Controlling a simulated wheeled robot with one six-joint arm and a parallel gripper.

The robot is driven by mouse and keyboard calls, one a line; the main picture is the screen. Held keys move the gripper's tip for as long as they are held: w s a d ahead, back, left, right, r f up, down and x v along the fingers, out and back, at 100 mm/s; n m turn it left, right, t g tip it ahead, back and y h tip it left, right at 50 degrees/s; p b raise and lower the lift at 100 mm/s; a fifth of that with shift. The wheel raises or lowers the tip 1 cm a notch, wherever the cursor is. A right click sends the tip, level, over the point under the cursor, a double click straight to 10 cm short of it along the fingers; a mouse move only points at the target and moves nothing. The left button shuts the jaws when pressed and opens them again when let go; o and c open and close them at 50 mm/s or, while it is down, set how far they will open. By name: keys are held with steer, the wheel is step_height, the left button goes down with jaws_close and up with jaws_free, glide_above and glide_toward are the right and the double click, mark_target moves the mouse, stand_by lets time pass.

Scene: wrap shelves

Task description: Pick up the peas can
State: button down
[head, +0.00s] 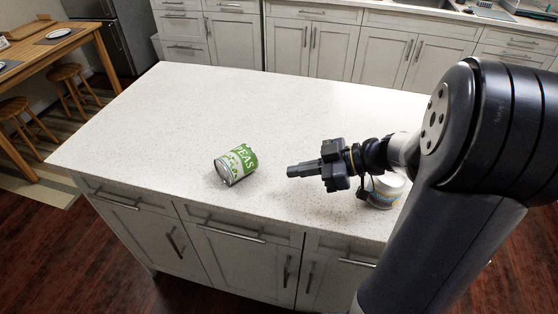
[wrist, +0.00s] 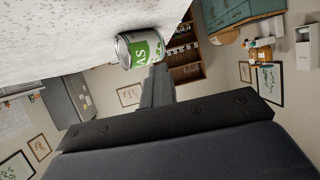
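The peas can (head: 236,165) has a green and white label and silver rims. It appears to lie on its side on the pale speckled island counter (head: 170,110), near the front edge. My gripper (head: 290,171) is to the right of the can, pointing left towards it, with a gap between them. The fingers look closed together with nothing between them. In the wrist view the can (wrist: 140,48) shows just beyond the fingertips (wrist: 158,72), its silver end facing left.
The counter left of and behind the peas can is clear. Cabinets (head: 310,45) line the back; a wooden table (head: 50,50) and stools stand at the left.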

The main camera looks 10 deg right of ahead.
steer(key=s+d, duration=0.1)
steer(key=s, duration=0.1)
steer(key=s+d+b, duration=0.1)
steer(key=s+d, duration=0.2)
steer(key=s, duration=0.1)
steer(key=shift+s+d, duration=0.35)
steer(key=shift+d, duration=0.05)
steer(key=shift+c, duration=2.2)
jaws_free()
steer(key=b+v, duration=0.1)
steer(key=v, duration=0.9)
steer(key=shift+o, duration=0.4)
steer(key=shift+s+d, duration=0.1)
steer(key=shift+d, duration=0.15)
steer(key=o, duration=0.3)
steer(key=shift+s+d+r, duration=0.1)
steer(key=shift+d+r, duration=0.05)
steer(key=shift+o, duration=0.3)
